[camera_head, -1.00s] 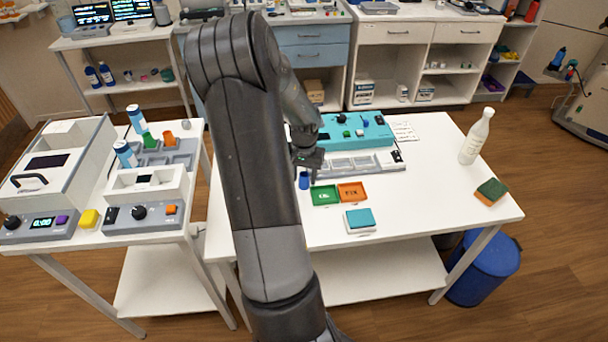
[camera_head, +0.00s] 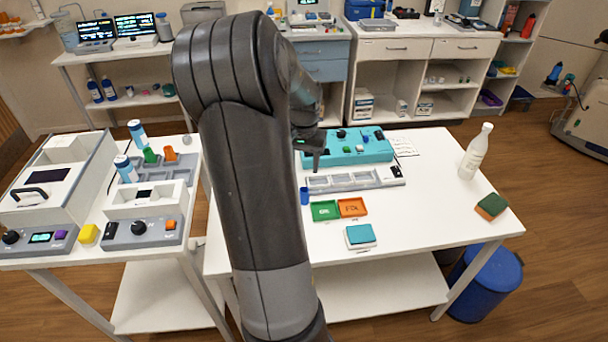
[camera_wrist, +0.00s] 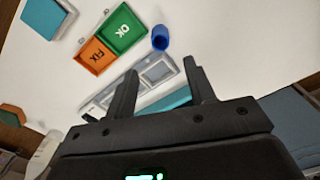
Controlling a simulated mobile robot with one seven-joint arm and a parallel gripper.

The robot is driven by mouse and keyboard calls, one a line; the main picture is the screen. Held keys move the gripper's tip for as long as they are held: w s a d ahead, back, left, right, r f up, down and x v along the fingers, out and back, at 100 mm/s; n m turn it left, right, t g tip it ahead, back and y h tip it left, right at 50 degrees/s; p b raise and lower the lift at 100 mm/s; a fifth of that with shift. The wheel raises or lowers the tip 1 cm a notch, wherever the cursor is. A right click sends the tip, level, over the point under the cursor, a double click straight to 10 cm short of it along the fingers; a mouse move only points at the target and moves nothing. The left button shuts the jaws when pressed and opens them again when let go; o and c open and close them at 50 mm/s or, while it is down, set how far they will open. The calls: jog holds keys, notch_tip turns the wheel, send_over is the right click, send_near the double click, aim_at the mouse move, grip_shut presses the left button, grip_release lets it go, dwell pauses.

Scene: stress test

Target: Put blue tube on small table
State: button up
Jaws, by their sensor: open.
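The blue tube (camera_head: 304,196) stands on the larger white table (camera_head: 440,220), just left of the green OK tray (camera_head: 324,210). In the wrist view, the blue tube (camera_wrist: 160,38) shows beyond the fingertips, beside the OK tray's corner. My gripper (camera_wrist: 165,80) is open, with nothing between its fingers. In the head view, my gripper (camera_head: 316,162) hangs over the larger table, behind the tube and apart from it. My arm hides part of that table's left side. A smaller white table (camera_head: 85,255) stands at the left, crowded with devices.
An orange FIX tray (camera_head: 352,207) adjoins the OK tray. A teal device (camera_head: 345,147) and grey compartment tray (camera_head: 350,178) lie behind. A white bottle (camera_head: 475,151) and green-orange sponge (camera_head: 491,206) stand right. The smaller table holds a yellow block (camera_head: 88,233) near its front.

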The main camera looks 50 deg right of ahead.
jog(key=shift+r, duration=0.55)
jog(key=w+a+r+n+t, duration=0.25)
jog(key=a+r, duration=0.35)
jog(key=a, duration=0.6)
jog(key=w+a+r+n+t, duration=0.1)
jog(key=a+r+n, duration=0.35)
jog(key=a, duration=0.65)
jog(key=s+a+r+n+t, duration=0.1)
jog(key=s+a+r+n, duration=0.1)
jog(key=a, duration=0.7)
jog(key=s+a+r+n+t, duration=0.1)
jog(key=s+a+r+n, duration=0.1)
jog(key=s+a+n, duration=0.2)
jog(key=s+a, duration=0.2)
jog(key=a, duration=0.2)
jog(key=shift+s+a, duration=0.35)
jog(key=shift+o, duration=0.5)
jog(key=shift+s+a+n, duration=0.3)
jog(key=shift+s+a, duration=0.05)
jog(key=shift+s, duration=0.1)
